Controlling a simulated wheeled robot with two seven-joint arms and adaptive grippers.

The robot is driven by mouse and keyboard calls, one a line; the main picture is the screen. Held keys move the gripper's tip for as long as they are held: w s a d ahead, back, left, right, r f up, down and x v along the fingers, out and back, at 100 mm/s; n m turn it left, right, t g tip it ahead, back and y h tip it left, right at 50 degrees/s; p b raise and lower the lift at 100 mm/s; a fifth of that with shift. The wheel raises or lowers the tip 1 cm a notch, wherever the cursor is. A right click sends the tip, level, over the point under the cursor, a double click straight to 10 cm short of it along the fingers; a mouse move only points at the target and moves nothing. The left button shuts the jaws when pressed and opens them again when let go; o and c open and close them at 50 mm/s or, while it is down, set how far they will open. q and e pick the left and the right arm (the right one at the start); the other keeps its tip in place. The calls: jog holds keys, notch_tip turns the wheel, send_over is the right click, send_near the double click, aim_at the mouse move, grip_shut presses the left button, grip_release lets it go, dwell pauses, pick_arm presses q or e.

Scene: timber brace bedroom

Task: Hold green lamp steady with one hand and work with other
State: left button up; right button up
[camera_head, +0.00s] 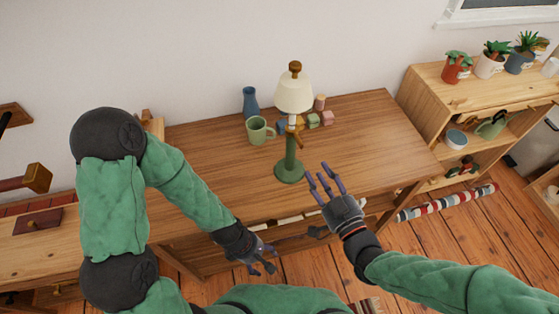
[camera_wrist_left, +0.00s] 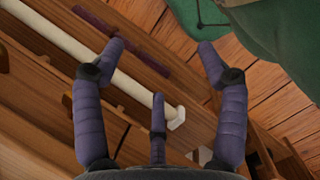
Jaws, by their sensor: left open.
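The green lamp (camera_head: 290,153) stands upright on the wooden table (camera_head: 362,135), with a round green base, a green stem, wooden parts below the shade, a cream shade (camera_head: 294,93) and a wooden knob on top. My right gripper (camera_head: 324,177) is open and empty, its purple fingers spread just right of the lamp's base and apart from it. My left gripper (camera_head: 268,260) is open and empty in front of the table's front edge, below the lamp in the picture. Its spread fingers also show in the left wrist view (camera_wrist_left: 162,60), with nothing between them.
A green mug (camera_head: 257,130) and a blue vase (camera_head: 250,101) stand left of the lamp. Small coloured blocks (camera_head: 313,121) lie behind it on the right. A shelf (camera_head: 425,90) with potted plants stands at right. The table's right part is clear.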

pick_arm(q)
jog(key=w+a+r+t, duration=0.1)
jog(key=w+r+t, duration=0.15)
jog(key=r, duration=0.75)
jog(key=n+t, duration=1.1)
jog(key=n, duration=0.6)
send_near(287, 146)
jog(key=shift+n+y, duration=0.3)
jog(key=x, duration=1.1)
jog(key=shift+w+d, duration=0.3)
grip_shut()
